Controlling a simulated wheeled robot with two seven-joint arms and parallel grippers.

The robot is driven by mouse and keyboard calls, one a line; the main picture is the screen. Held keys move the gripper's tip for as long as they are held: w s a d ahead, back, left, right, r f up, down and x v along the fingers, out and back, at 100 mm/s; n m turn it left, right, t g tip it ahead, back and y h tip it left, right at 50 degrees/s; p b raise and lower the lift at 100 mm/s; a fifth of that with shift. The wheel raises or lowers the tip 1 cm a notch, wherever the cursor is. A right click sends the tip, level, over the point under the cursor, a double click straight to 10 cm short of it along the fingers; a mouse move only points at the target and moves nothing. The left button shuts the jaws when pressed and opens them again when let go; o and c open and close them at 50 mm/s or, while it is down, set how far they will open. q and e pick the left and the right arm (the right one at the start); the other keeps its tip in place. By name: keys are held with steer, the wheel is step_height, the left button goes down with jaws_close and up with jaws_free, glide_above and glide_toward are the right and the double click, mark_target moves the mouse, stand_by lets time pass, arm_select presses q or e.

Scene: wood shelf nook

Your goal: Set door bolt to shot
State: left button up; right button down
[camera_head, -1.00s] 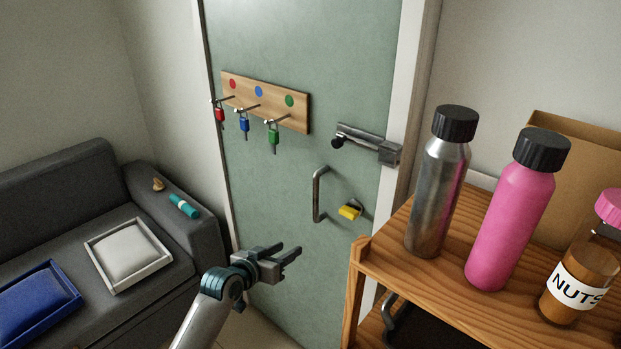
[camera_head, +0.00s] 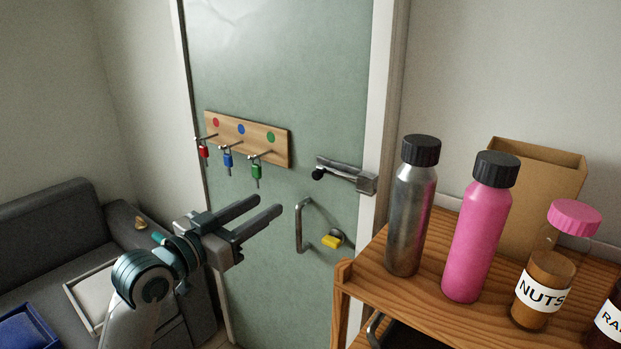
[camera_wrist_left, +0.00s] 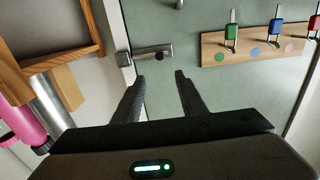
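The door bolt (camera_head: 342,172) is a grey metal slide bolt on the green door, with a dark knob (camera_head: 318,174) at its left end. Its right end is by a metal keeper (camera_head: 367,184) at the door frame. I cannot tell whether the bar is inside the keeper. My left gripper (camera_head: 268,205) is open and empty, left of the bolt and lower in the head view. In the left wrist view the bolt (camera_wrist_left: 150,52) lies just beyond the fingertips (camera_wrist_left: 160,76), its knob roughly between them, not touched. My right gripper is not in view.
A key rack (camera_head: 247,139) with small padlocks hangs left of the bolt. A door handle (camera_head: 300,225) and yellow padlock (camera_head: 331,242) are below it. A wooden shelf (camera_head: 370,272) with a steel bottle (camera_head: 412,220) and pink bottle (camera_head: 477,240) stands right. A sofa (camera_head: 60,215) stands left.

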mark_target(315, 175)
arm_select(q)
steer(key=p+x, duration=0.5)
steer(key=x, duration=1.2)
steer(key=shift+w+d+f, duration=0.1)
